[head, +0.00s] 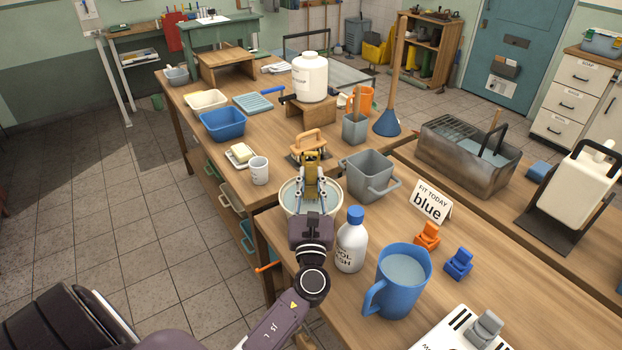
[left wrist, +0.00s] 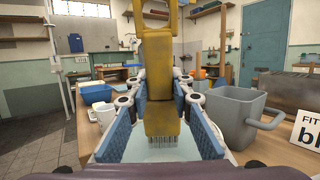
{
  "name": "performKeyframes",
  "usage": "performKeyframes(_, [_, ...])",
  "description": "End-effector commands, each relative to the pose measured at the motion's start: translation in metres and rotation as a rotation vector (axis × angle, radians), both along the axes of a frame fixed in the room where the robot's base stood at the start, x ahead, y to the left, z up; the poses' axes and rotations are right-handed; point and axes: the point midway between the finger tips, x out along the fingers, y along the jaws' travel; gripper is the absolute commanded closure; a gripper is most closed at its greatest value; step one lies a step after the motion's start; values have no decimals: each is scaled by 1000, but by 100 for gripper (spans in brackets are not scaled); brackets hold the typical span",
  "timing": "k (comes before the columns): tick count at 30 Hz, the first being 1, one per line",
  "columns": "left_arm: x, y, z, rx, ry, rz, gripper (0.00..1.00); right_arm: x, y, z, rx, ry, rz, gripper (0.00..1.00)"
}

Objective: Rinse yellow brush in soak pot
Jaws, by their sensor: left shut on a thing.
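My left gripper (head: 311,190) is shut on the yellow brush (head: 311,163) and holds it over the round soak pot (head: 284,200), which has pale water in it. In the left wrist view the blue finger pads of the gripper (left wrist: 163,108) flank the yellow brush (left wrist: 158,55). Its dark bristles point down towards the pale water surface (left wrist: 185,150). I cannot tell whether the bristle tips touch the water. The gripper and wrist hide part of the pot in the head view. My right gripper is not in view.
A grey bucket (head: 370,177) stands close right of the pot. A white bottle with a blue cap (head: 351,245) and a blue jug of water (head: 401,280) stand in front. A "blue" sign (head: 431,202) stands right.

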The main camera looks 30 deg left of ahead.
Motion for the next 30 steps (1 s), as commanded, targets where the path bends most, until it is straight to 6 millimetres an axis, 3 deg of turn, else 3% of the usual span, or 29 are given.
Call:
performKeyframes(8, [1, 2, 0, 1, 0, 0, 100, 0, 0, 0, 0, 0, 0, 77])
performKeyframes(16, [7, 17, 1, 1, -2, 1, 100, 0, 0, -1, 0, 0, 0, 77])
performKeyframes(30, [-3, 13, 0, 1, 1, 0, 100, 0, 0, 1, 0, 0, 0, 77])
